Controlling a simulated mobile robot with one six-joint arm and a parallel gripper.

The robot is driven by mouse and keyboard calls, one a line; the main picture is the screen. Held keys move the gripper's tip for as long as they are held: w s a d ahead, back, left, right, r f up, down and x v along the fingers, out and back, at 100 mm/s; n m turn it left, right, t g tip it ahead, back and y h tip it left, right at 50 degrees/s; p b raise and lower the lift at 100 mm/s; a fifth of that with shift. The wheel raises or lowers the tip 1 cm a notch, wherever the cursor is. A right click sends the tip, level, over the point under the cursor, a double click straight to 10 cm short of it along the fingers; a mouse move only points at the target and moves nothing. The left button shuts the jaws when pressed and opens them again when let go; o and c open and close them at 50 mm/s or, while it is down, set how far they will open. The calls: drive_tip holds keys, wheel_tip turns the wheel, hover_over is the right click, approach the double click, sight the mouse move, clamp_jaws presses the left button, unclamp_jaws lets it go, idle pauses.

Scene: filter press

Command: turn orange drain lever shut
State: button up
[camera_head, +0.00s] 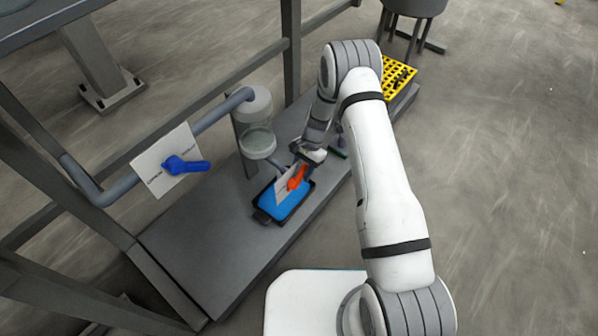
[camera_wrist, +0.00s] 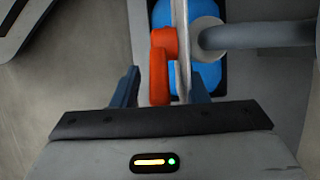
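The orange drain lever (camera_head: 297,178) sits on a pale plate (camera_head: 284,187) above a tray of blue liquid (camera_head: 268,213). In the wrist view the lever (camera_wrist: 162,62) has its handle pointing down the picture, towards my gripper's body. My gripper (camera_head: 306,160) is just above and beside the lever in the head view. In the wrist view my gripper (camera_wrist: 160,80) is open, with one finger on each side of the handle. A gap shows between the left finger and the handle. The plate's edge (camera_wrist: 183,50) also lies between the fingers. Contact cannot be told.
A blue lever (camera_head: 185,166) on a white plate stands at the left on a grey pipe (camera_head: 222,112). A glass vessel (camera_head: 258,143) stands beside the tray. Frame posts (camera_head: 291,50) rise behind. A yellow grid (camera_head: 396,80) lies at the platform's far end.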

clamp_jaws()
idle(0.4)
